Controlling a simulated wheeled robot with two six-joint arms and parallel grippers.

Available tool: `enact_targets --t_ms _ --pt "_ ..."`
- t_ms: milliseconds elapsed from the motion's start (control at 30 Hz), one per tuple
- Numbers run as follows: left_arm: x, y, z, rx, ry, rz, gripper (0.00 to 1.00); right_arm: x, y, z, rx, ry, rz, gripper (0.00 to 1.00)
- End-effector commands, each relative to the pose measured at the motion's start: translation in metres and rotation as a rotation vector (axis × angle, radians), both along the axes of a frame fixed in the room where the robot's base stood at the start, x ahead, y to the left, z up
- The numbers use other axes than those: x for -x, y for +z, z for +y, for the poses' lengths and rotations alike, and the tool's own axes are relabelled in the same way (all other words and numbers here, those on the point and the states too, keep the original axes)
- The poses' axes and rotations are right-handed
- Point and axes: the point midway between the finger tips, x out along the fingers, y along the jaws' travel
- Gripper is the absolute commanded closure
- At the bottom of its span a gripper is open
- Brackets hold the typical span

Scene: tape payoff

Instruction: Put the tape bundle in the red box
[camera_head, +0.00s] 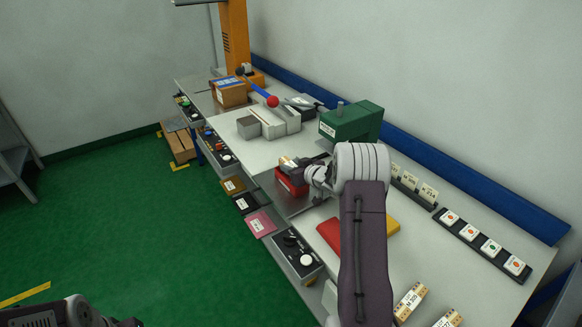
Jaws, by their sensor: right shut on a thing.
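The red box (290,183) is a small open bin with a white label, standing on the grey front part of the bench near the middle. My right gripper (300,168) is over it, reaching in from the right. It is shut on a small tan and whitish tape bundle (287,161), held at the top of the box; the fingers and wrist partly hide both. I cannot tell whether the bundle touches the box. Only a dark part of my left arm shows at the bottom left; its gripper is not visible.
A green machine (351,121) stands behind my right wrist. Labelled tan bundles (410,301) lie at the bench's near right. A red pad (329,234) lies beside my forearm. Black racks with cards and tiles (484,244) line the back.

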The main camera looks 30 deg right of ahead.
Motion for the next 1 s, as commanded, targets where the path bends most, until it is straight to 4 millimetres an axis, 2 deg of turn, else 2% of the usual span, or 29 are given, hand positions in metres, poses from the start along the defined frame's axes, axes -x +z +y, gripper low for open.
enact_targets --t_ms 633,667,700,733,1000 --pt "0.0 0.0022 0.0 0.0 0.0 0.0 0.64 -0.0001 -0.0016 0.0 0.001 0.0 -0.001 1.0" --pt "0.0 0.0022 0.0 0.0 0.0 0.0 0.64 -0.0001 -0.0015 0.0 0.001 0.0 -0.001 0.61" --pt "0.0 0.0022 0.0 0.0 0.0 0.0 0.64 -0.0001 -0.0016 0.0 0.001 0.0 -0.001 0.5" --pt "0.0 0.0022 0.0 0.0 0.0 0.0 0.64 -0.0001 -0.0016 0.0 0.001 0.0 -0.001 0.44" --pt "0.0 0.0021 0.0 0.0 0.0 0.0 0.64 0.0002 -0.0021 0.0 0.0 0.0 0.001 0.44"
